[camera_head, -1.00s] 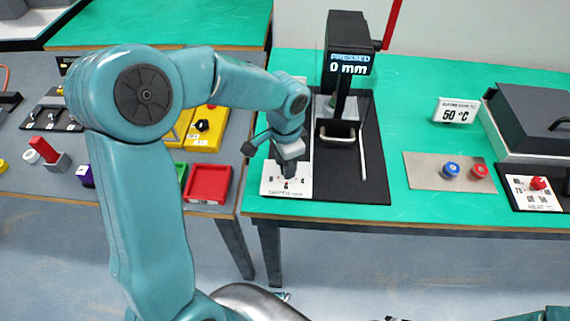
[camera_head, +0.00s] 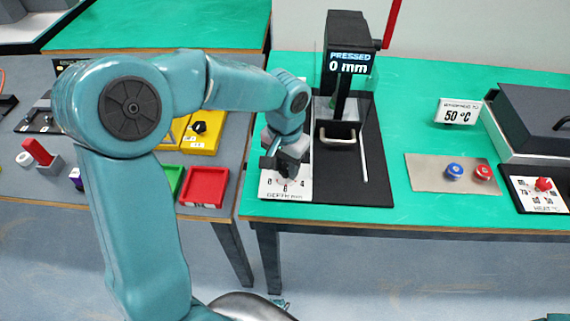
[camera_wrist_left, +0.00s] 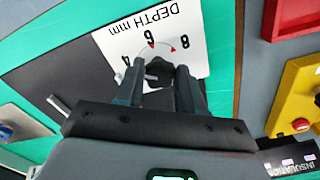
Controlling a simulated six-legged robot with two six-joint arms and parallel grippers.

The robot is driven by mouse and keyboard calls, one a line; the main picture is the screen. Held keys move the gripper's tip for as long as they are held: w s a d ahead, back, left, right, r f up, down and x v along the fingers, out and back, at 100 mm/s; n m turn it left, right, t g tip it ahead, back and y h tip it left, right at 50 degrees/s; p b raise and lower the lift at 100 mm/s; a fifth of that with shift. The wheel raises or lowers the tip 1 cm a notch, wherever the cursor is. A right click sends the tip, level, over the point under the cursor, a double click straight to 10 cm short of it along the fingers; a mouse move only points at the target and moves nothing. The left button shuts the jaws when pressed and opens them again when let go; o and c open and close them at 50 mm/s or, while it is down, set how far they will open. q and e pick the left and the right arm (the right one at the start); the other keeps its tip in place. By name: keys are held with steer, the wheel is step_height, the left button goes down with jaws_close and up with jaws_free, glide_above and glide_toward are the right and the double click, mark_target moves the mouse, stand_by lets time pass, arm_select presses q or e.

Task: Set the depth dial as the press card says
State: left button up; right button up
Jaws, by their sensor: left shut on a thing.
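The depth dial plate (camera_head: 270,187) is white, marked "DEPTH mm", and lies at the front left of the green table. My left gripper (camera_head: 291,168) is over it in the head view, hiding much of the dial. In the left wrist view the black knob (camera_wrist_left: 158,68) sits between the fingers of my left gripper (camera_wrist_left: 158,80), which is shut on it. The numbers 4, 6 and 8 show around it, with red marks near the 6. I cannot tell where the pointer stands. The press (camera_head: 345,60) reads "PRESSED 0 mm". No readable press card shows. My right gripper is not in view.
The press has a metal handle (camera_head: 337,136) and a red lever (camera_head: 391,22). To the right are a "50 °C" card (camera_head: 457,112), blue (camera_head: 455,171) and red (camera_head: 484,172) knobs. A red tray (camera_head: 204,187) stands on the grey table at left.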

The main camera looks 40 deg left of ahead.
mark_target(285, 169)
arm_select(q)
steer(key=shift+w+r, duration=0.15)
steer(key=shift+r, duration=0.1)
steer(key=o, duration=0.8)
steer(key=shift+o, duration=1.3)
steer(key=shift+f, duration=0.1)
step_height(285, 169, up, 16)
steer(key=p, duration=0.2)
